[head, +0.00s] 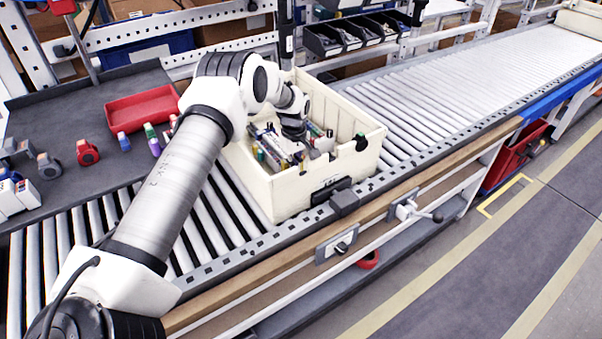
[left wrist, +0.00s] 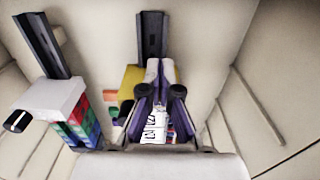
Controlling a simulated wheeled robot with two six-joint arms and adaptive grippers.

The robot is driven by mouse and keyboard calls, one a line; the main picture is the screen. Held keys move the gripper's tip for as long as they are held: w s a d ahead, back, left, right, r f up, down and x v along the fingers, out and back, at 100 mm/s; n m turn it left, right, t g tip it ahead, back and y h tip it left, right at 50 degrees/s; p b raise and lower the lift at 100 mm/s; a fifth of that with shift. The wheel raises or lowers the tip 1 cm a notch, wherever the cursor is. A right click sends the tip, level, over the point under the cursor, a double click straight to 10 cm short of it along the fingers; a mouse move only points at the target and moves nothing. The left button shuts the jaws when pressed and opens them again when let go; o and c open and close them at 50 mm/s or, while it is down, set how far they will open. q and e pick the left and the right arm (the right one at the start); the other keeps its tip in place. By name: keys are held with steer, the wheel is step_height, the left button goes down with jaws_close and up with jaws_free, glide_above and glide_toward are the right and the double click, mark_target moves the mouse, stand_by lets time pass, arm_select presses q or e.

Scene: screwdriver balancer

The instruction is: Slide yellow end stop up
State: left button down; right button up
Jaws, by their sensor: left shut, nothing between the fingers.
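The yellow end stop (left wrist: 131,80) shows in the left wrist view as a yellow block at the foot of a dark upright rail (left wrist: 152,38). My left gripper (left wrist: 153,70) is shut and empty, with its tips in front of the yellow block and covering its middle. I cannot tell whether the tips touch it. In the head view my left arm reaches down into the cream crate (head: 363,163), and I cannot make out the yellow end stop there. My right gripper is not in view.
A white block (left wrist: 50,97) with a second dark rail (left wrist: 42,45) stands left of the gripper. Crate walls close in around. The crate sits on a roller conveyor (head: 470,75); a red tray (head: 142,108) lies on the left worktop.

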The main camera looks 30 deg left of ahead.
arm_select(q)
steer(key=shift+r+p, duration=0.8)
steer(key=shift+r, duration=0.2)
step_height(320, 180, up, 12)
steer(key=p, duration=0.9)
steer(key=shift+s+d, duration=0.2)
steer(key=shift+d, duration=0.2)
steer(key=shift+f, duration=0.15)
steer(key=shift+w, duration=0.1)
stand_by(0.3)
